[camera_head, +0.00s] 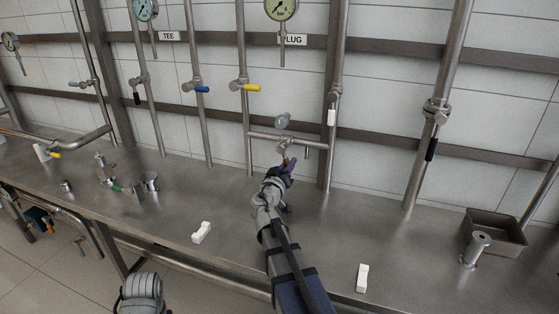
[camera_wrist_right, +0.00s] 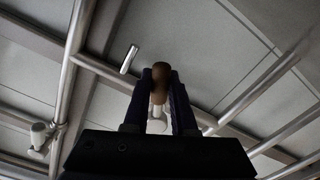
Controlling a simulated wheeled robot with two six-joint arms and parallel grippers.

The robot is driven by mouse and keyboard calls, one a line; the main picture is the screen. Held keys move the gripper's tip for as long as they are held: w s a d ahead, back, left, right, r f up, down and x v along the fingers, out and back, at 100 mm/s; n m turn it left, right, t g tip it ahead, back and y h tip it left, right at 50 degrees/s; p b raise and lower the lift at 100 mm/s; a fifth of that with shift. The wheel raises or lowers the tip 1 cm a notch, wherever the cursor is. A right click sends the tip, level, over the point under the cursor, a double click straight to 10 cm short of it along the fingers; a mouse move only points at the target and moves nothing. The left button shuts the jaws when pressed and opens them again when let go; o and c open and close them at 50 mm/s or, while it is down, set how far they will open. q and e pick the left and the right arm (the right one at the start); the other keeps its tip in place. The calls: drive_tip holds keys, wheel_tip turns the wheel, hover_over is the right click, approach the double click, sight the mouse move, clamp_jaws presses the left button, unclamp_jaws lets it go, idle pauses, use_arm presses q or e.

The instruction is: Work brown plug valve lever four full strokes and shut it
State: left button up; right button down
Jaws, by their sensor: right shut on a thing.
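The brown lever (camera_wrist_right: 161,82) shows in the right wrist view between the two dark fingers of my right gripper (camera_wrist_right: 160,92). The gripper is shut on it. In the head view my right gripper (camera_head: 287,166) reaches up to the valve body (camera_head: 284,145) on the horizontal pipe below the PLUG label (camera_head: 292,40). The fingers hide most of the lever there, so its exact angle is hard to tell. My left gripper is not in view.
Nearby pipes carry a yellow lever (camera_head: 252,88), a blue lever (camera_head: 202,89) and a white lever (camera_head: 332,116). White blocks (camera_head: 201,232) (camera_head: 362,277) stand on the steel bench (camera_head: 330,235). A metal bin (camera_head: 497,229) is at the right. A gauge (camera_head: 281,8) hangs above.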

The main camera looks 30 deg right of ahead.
drive_tip(key=shift+w+a+f+m, duration=0.1)
drive_tip(key=shift+w+a+m, duration=0.25)
drive_tip(key=shift+m, duration=0.5)
drive_tip(key=shift+w+a+f+m, duration=0.1)
drive_tip(key=shift+w+a+m, duration=0.25)
drive_tip(key=shift+m, duration=0.45)
drive_tip(key=shift+w+a+f+m, duration=0.15)
drive_tip(key=shift+w+m, duration=0.25)
drive_tip(key=shift+m, duration=0.45)
unclamp_jaws()
drive_tip(key=shift+s+r, duration=0.1)
drive_tip(key=v, duration=0.8)
